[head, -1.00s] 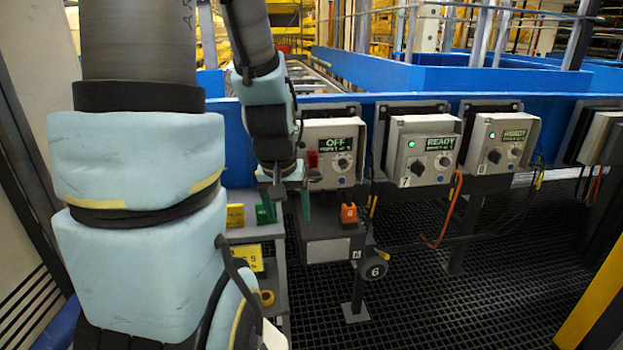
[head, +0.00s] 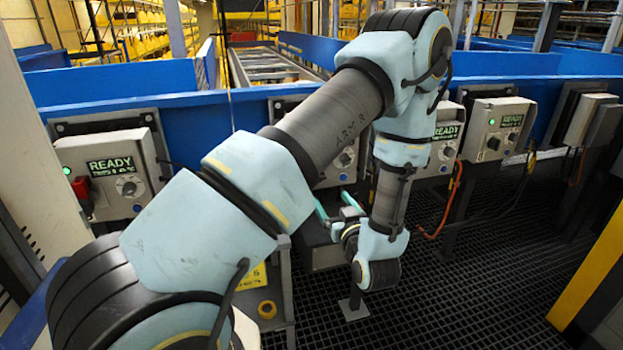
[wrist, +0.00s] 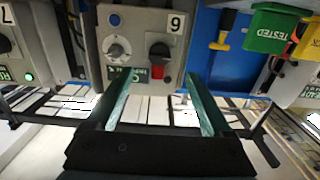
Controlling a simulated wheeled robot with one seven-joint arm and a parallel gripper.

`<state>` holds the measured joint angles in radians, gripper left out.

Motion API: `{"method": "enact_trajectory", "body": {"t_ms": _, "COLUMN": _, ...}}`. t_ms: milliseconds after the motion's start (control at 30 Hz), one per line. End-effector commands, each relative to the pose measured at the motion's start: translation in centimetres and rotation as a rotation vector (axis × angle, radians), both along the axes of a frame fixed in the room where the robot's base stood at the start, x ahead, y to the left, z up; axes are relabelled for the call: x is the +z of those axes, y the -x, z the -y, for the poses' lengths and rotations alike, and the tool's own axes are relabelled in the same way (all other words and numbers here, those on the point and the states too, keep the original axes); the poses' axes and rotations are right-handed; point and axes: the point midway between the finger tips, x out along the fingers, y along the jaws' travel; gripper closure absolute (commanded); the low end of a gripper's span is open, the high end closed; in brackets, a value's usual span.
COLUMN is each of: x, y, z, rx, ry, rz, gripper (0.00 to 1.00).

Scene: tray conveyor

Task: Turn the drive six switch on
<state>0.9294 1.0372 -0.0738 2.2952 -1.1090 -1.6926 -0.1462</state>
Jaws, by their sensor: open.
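The drive six box (wrist: 143,35) fills the upper middle of the wrist view, upside down, with its number label at its edge. It carries a black rotary switch (wrist: 159,50) with a red part beside it, a white dial (wrist: 115,47) and a green display partly behind a finger. In the head view my arm hides most of the box; its dial (head: 347,158) shows. My gripper (wrist: 157,88) is open and empty, its teal fingers pointing at the box with the switch between their lines. In the head view, the gripper (head: 338,208) is low in front of the box.
A READY box (head: 112,170) with a green lamp stands at left. Other READY boxes (head: 497,125) stand at right. A green TESTED tag (wrist: 270,30) and a yellow-handled item (wrist: 222,35) hang beside drive six. Black grating floor (head: 450,290) is open at right.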

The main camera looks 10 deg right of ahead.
Motion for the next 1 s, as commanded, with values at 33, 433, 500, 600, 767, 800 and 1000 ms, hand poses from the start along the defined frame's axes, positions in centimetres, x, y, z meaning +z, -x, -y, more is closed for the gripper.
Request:
{"method": "enact_trajectory", "body": {"t_ms": 33, "x": 0.1, "y": 0.1, "z": 0.1, "rx": -0.001, "ry": -0.007, "rz": 0.013, "gripper": 0.16}}
{"method": "enact_trajectory", "body": {"t_ms": 433, "x": 0.5, "y": -5.5, "z": -0.8, "rx": 0.003, "ry": -0.007, "rz": 0.023, "gripper": 0.16}}
{"method": "enact_trajectory", "body": {"t_ms": 500, "x": 0.4, "y": -6.8, "z": -0.9, "rx": 0.004, "ry": -0.007, "rz": 0.022, "gripper": 0.16}}
{"method": "enact_trajectory", "body": {"t_ms": 600, "x": 0.4, "y": -8.3, "z": -1.1, "rx": 0.002, "ry": -0.008, "rz": 0.021, "gripper": 0.16}}
{"method": "enact_trajectory", "body": {"t_ms": 767, "x": 0.3, "y": -9.9, "z": -1.3, "rx": 0.001, "ry": -0.007, "rz": 0.021, "gripper": 0.16}}
{"method": "enact_trajectory", "body": {"t_ms": 800, "x": 0.3, "y": -10.1, "z": -1.3, "rx": 0.001, "ry": -0.008, "rz": 0.021, "gripper": 0.16}}
{"method": "enact_trajectory", "body": {"t_ms": 1000, "x": 0.2, "y": -10.5, "z": -1.3, "rx": -0.001, "ry": -0.009, "rz": 0.02, "gripper": 0.16}}
